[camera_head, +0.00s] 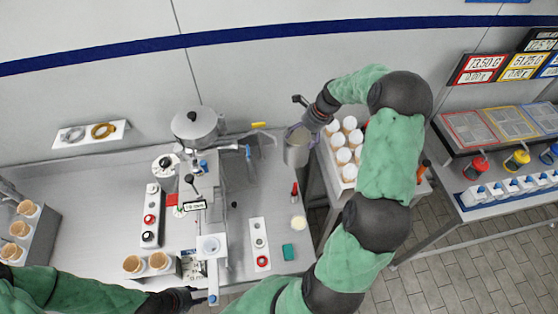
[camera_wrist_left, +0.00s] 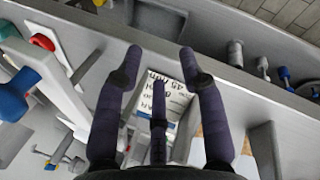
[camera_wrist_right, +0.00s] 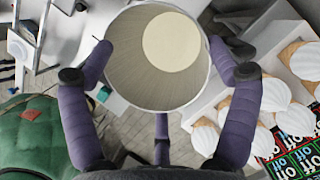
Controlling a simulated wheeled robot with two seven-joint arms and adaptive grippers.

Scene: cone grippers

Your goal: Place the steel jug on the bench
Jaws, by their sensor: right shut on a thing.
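The steel jug (camera_head: 297,150) is held above the gap between the bench's right end and the side table, in the head view. In the right wrist view the jug (camera_wrist_right: 125,65) shows its open mouth, with a pale cream round area inside. My right gripper (camera_head: 308,128) is shut on the jug, its purple fingers (camera_wrist_right: 155,75) on either side of the wall. The grey bench (camera_head: 274,200) runs along the wall, left of the jug. My left gripper (camera_head: 205,297) is at the bench's front edge; in the left wrist view its fingers (camera_wrist_left: 161,55) are spread and empty.
A machine with a round pot (camera_head: 196,124) stands mid-bench. A switch panel (camera_head: 259,243), teal block (camera_head: 288,252) and small cream-topped cup (camera_head: 298,223) occupy the bench's right part. White-topped cones (camera_head: 343,156) fill the side table. Some bare bench lies right of the machine.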

